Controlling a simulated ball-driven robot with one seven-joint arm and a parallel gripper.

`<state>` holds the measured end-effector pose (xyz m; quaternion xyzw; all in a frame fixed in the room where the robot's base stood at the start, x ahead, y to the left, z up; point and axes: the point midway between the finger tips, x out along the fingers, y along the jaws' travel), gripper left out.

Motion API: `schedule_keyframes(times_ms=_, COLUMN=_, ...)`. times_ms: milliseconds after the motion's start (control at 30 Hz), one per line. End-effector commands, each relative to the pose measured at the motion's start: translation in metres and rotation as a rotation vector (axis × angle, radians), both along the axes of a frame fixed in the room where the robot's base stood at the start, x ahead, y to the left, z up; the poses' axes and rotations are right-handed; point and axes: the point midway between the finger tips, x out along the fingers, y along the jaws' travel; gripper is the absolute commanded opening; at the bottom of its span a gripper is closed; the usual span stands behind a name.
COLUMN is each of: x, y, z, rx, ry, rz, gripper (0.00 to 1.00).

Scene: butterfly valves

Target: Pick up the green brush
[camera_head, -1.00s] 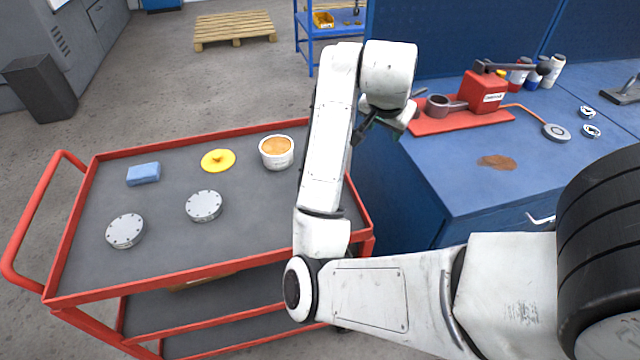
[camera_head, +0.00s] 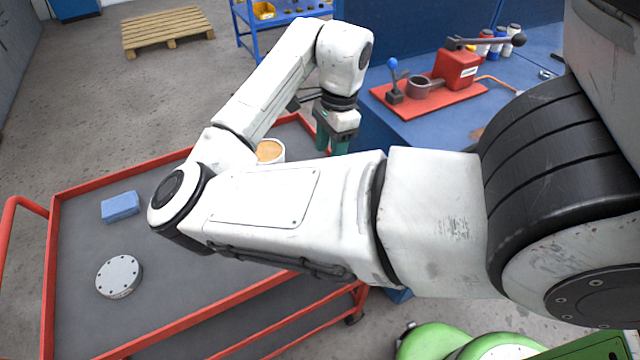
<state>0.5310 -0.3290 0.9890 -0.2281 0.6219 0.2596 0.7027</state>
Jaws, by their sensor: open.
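I do not see a green brush in this view. My gripper (camera_head: 332,146) hangs from the wrist with its jaws pointing down and dark green fingers apart. It is over the area between the red cart's far right corner and the blue workbench, with nothing visible between the fingers. My arm hides much of the cart (camera_head: 75,290) top and part of the bench.
The blue bench (camera_head: 420,130) holds a red tray (camera_head: 430,100) with a red press (camera_head: 458,68) and a blue-knobbed lever (camera_head: 394,80).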

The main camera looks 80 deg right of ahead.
Motion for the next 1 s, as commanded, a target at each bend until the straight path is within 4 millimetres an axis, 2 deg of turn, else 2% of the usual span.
schedule_keyframes(times_ms=100, x=0.002, y=0.001, z=-0.017, rx=0.000, ry=0.001, rz=0.002, gripper=0.52)
schedule_keyframes(times_ms=367, x=0.003, y=0.001, z=-0.035, rx=0.000, ry=0.001, rz=0.001, gripper=0.52)
schedule_keyframes(times_ms=633, x=0.006, y=0.001, z=-0.071, rx=-0.001, ry=0.001, rz=0.002, gripper=0.52)
schedule_keyframes(times_ms=967, x=0.006, y=0.001, z=-0.078, rx=-0.003, ry=0.000, rz=0.001, gripper=0.52)
schedule_keyframes(times_ms=1000, x=0.006, y=0.001, z=-0.078, rx=-0.003, ry=0.000, rz=0.001, gripper=0.48)
